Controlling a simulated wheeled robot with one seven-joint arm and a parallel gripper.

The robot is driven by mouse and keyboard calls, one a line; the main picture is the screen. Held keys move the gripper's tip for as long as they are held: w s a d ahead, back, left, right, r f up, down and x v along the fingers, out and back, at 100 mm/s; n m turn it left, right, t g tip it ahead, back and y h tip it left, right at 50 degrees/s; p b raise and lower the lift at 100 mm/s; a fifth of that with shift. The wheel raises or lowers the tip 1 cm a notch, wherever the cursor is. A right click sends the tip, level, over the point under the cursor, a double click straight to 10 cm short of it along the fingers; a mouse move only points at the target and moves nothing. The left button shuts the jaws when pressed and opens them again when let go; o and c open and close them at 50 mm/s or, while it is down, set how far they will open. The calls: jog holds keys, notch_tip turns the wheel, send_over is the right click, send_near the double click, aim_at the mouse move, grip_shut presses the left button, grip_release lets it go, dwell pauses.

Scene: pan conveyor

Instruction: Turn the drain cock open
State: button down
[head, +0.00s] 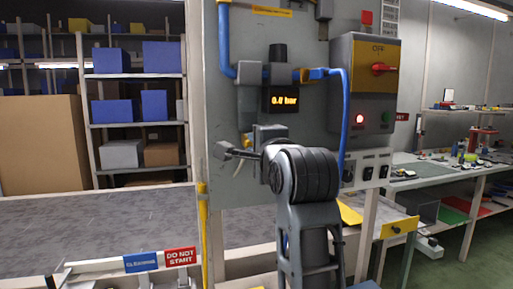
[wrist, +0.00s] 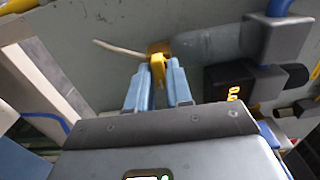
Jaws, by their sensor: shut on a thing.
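The drain cock's yellow handle (wrist: 158,66) shows in the wrist view, with its darker yellow body (wrist: 157,46) against a grey cylindrical part. The handle points from the body down the picture, between the two blue fingers. My gripper (wrist: 158,73) is shut on the handle. A thin pale tube (wrist: 117,48) runs left from the cock. In the head view my arm covers the cock and the fingers.
An orange display reading in bar (head: 284,100) sits above my arm, with blue hose (head: 345,115) beside it. A red rotary switch (head: 379,69) and lit red lamp (head: 360,118) are right. A "DO NOT START" sign (head: 180,256) stands lower left.

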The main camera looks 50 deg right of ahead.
dwell(0.3)
jog(key=c, duration=1.2)
grip_release()
jog(key=shift+o, duration=0.2)
jog(key=shift+s, duration=0.1)
jog(key=p+v, duration=0.2)
jog(key=p, duration=0.1)
jog(key=shift+s+a+r, duration=0.2)
jog(key=shift+s+a, duration=0.05)
jog(key=shift+s, duration=0.05)
jog(key=shift+s+a+p, duration=0.1)
jog(key=shift+a+p, duration=0.05)
jog(key=shift+p, duration=0.95)
jog(key=p+v, duration=0.2)
jog(key=p, duration=0.1)
jog(key=p+v, duration=0.2)
jog(key=p, duration=0.1)
jog(key=shift+s+a+f, duration=0.1)
jog(key=shift+s+f, duration=0.15)
